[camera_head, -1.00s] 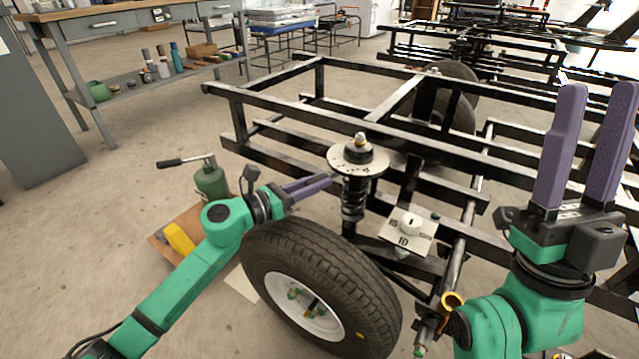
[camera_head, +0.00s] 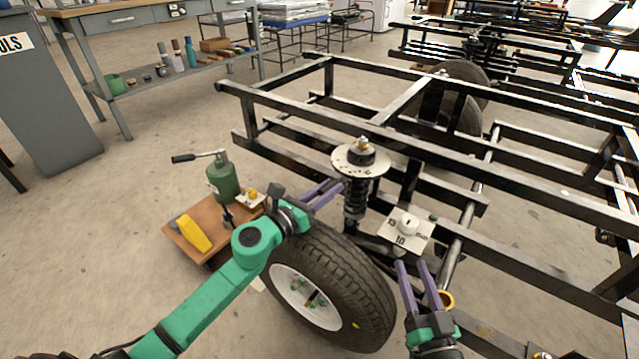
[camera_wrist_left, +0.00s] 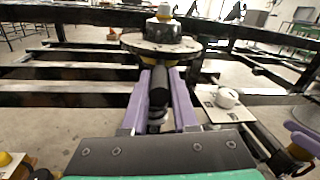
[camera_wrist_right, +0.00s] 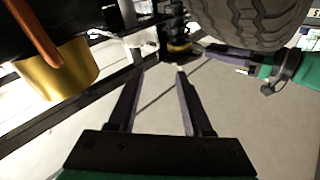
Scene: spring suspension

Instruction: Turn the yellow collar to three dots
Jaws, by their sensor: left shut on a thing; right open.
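A black coil-spring strut (camera_head: 355,195) stands upright under a round pale plate (camera_head: 345,160) on the frame. A yellow band, seemingly the yellow collar, shows just under the plate in the left wrist view (camera_wrist_left: 150,61) and on the strut in the right wrist view (camera_wrist_right: 180,47). Its dots cannot be made out. My left gripper (camera_head: 340,187) is shut on the dark upper part of the strut, below the plate, one finger on each side. My right gripper (camera_head: 411,264) is open and empty, to the right of the tyre and away from the strut.
A tyre (camera_head: 345,270) stands close in front of the strut. A pale plate marked 10 (camera_head: 388,232) with a white knob is right of it. A brass-yellow sleeve (camera_head: 446,299) is beside my right gripper. A board (camera_head: 205,215) with a green jack lies left.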

